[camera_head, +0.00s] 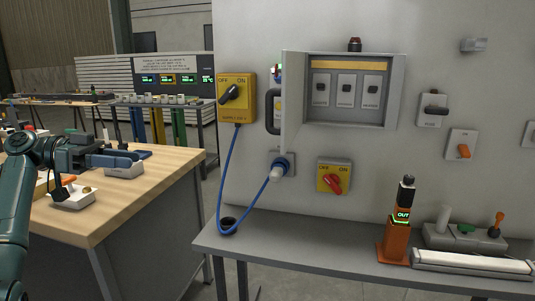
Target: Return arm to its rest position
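My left arm (15,215) is teal and comes in from the left edge, bent at the top. My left gripper (128,154) points right over the wooden table, close to a small white box. Its two fingers look apart, with nothing clearly held between them. I cannot tell whether it touches the white box (124,170). My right arm and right gripper are not in view.
The wooden table (150,195) carries a white switch box (72,196) below the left gripper. The wall panel has a yellow switch (237,97), an open cabinet (352,130) and a hanging blue cable (222,185). A grey shelf (300,252) holds an orange device (394,240).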

